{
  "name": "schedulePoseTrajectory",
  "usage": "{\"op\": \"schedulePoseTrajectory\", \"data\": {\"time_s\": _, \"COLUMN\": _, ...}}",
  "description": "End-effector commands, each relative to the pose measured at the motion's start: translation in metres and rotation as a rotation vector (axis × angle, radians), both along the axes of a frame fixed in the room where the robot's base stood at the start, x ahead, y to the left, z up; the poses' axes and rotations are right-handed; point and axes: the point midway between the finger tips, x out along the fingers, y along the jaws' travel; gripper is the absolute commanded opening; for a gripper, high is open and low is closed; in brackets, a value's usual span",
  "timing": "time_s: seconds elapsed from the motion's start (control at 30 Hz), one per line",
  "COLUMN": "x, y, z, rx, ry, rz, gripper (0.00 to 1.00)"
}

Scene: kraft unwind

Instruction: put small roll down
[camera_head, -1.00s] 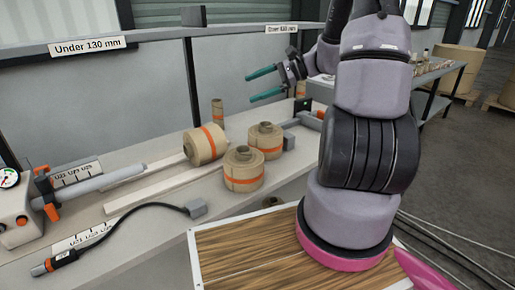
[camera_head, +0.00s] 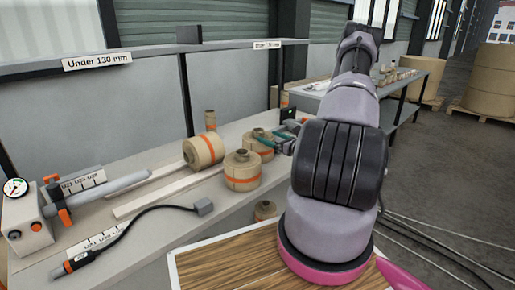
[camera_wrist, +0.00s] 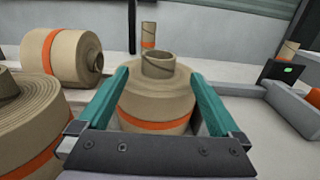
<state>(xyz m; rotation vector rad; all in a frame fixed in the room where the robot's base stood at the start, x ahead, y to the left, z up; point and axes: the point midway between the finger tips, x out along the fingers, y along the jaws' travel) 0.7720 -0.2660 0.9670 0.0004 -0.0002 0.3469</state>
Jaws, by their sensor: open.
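A short kraft paper roll with an orange band (camera_head: 260,148) stands upright on the bench, its narrower core rising from the top. It also shows in the wrist view (camera_wrist: 157,100). My gripper (camera_head: 270,142) is open, low over the bench. In the wrist view my green fingers (camera_wrist: 160,78) reach along both sides of this roll. The left finger is very near or touching its side; I cannot tell which. A similar roll (camera_head: 242,172) stands upright in front of it. Another roll (camera_head: 204,150) lies on its side to the left.
A thin upright roll (camera_head: 211,121) stands behind on the bench. A long grey bar (camera_head: 110,189) and a black cable (camera_head: 140,212) lie on the left. A shelf labelled "Under 130 mm" (camera_head: 97,61) runs above.

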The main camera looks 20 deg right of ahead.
Motion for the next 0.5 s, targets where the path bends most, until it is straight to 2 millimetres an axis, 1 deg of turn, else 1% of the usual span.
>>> {"op": "schedulePoseTrajectory", "data": {"time_s": 0.03, "x": 0.007, "y": 0.003, "z": 0.0, "rx": -0.002, "ry": -0.002, "rz": 0.001, "gripper": 1.0}}
{"op": "schedulePoseTrajectory", "data": {"time_s": 0.1, "x": 0.014, "y": 0.005, "z": 0.0, "rx": -0.001, "ry": 0.0, "rz": 0.001, "gripper": 1.0}}
{"op": "schedulePoseTrajectory", "data": {"time_s": 0.27, "x": 0.024, "y": 0.01, "z": 0.0, "rx": 0.0, "ry": -0.001, "rz": 0.002, "gripper": 1.0}}
{"op": "schedulePoseTrajectory", "data": {"time_s": 0.5, "x": 0.056, "y": 0.023, "z": -0.003, "rx": -0.001, "ry": -0.001, "rz": 0.002, "gripper": 1.0}}
